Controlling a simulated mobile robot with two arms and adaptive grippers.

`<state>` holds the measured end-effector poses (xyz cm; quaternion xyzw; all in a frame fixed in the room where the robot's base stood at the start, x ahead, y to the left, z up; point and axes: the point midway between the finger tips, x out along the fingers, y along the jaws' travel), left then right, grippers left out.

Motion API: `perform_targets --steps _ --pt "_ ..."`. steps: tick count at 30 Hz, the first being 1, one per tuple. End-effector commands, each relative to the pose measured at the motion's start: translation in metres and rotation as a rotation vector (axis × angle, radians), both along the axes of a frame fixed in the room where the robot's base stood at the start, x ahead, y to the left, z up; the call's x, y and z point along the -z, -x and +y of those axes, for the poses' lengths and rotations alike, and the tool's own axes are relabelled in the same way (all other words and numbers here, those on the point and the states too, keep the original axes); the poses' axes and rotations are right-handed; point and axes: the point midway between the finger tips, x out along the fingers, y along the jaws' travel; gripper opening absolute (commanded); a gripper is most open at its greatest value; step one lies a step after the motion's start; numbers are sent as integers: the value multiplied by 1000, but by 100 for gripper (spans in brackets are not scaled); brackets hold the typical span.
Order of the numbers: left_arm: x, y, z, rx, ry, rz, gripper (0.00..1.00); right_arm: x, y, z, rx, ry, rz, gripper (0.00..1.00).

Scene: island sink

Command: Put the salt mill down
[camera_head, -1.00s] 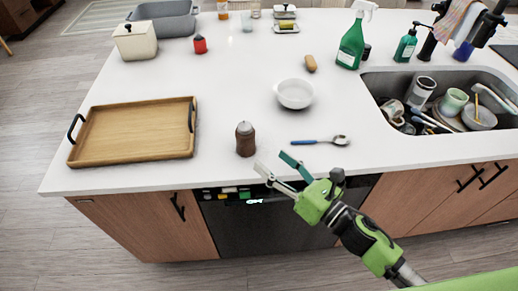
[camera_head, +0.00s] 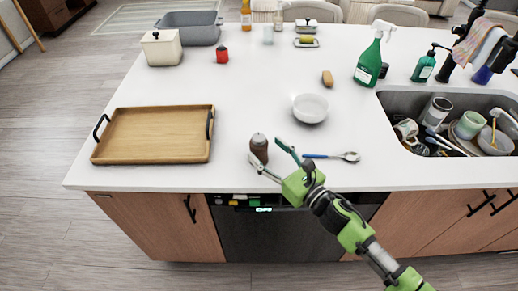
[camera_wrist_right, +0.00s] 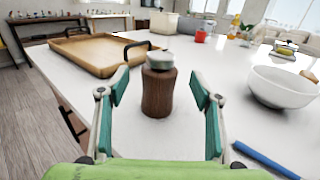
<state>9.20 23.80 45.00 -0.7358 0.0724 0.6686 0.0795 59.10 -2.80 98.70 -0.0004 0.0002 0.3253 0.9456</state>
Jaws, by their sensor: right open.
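The salt mill (camera_head: 259,150), dark brown with a grey top, stands upright on the white island counter near its front edge. In the right wrist view the salt mill (camera_wrist_right: 158,92) shows centred between the fingers, its base on the counter. My right gripper (camera_head: 267,152) is open, its fingertips at the mill; in the wrist view the open fingers (camera_wrist_right: 158,84) have a gap on each side of it. I cannot tell how far the mill reaches between the fingertips. My left gripper is not in view.
A wooden tray (camera_head: 156,158) lies left of the mill. A white bowl (camera_head: 310,109) and a blue-handled spoon (camera_head: 331,156) are to the right. The sink (camera_head: 403,104) holds several dishes.

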Motion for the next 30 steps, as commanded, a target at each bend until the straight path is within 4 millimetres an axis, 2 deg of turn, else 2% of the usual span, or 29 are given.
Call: perform_targets --steps 3,9,20,24,26,30 --pt "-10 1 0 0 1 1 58 -3 -12 10 0 -4 0 59" --pt "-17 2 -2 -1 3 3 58 -1 -31 24 0 -3 0 59" --pt "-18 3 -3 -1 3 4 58 2 -36 28 0 -1 -1 59" --pt "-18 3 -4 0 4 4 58 2 -36 28 0 -1 -1 25" --pt "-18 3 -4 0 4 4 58 2 -36 28 0 -1 -1 12" --pt "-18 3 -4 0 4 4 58 1 -36 28 -1 -2 -2 8"
